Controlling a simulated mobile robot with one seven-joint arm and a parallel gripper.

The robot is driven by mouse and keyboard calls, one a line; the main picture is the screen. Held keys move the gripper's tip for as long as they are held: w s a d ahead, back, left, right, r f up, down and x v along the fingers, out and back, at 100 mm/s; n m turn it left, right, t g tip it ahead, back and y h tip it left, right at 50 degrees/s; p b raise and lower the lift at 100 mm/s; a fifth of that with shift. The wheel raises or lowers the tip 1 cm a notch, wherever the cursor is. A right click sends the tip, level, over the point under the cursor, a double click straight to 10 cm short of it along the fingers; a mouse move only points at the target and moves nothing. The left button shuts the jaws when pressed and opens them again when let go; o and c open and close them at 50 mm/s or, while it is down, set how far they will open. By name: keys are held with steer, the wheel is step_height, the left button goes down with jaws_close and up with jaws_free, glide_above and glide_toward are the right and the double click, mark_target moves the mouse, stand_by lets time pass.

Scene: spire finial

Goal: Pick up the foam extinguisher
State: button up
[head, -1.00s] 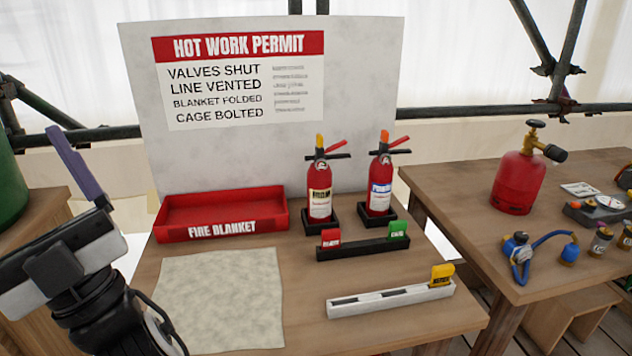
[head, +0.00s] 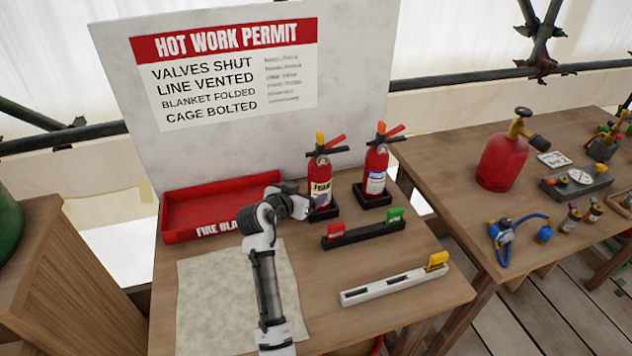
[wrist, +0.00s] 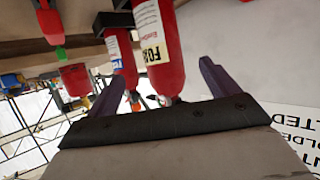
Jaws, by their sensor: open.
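The foam extinguisher (head: 321,172) is red with a cream label and a yellow tag on top. It stands upright in a black base on the table, left of a similar red extinguisher with a blue-and-white label (head: 376,170). My gripper (head: 314,203) is in front of the foam extinguisher, low on its left side, and partly covers it. In the wrist view, my gripper (wrist: 167,85) is open, with purple fingers apart, and the foam extinguisher (wrist: 158,50) shows between them, upside down. The second extinguisher (wrist: 122,60) shows beside it. Contact cannot be told.
A red fire blanket tray (head: 200,228) lies left of my gripper, partly behind my arm. A black holder (head: 362,234) with red and green tags and a white holder (head: 395,286) with a yellow tag lie in front. The permit board (head: 240,90) stands behind.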

mark_target(320, 179)
steer(key=b+x, duration=0.3)
steer(key=x, duration=0.8)
steer(key=shift+r, duration=0.15)
steer(key=shift+c, duration=0.4)
steer(key=c, duration=1.7)
steer(key=shift+a+r, duration=0.1)
steer(key=shift+r, duration=0.15)
jaws_close()
steer(key=shift+r, duration=0.15)
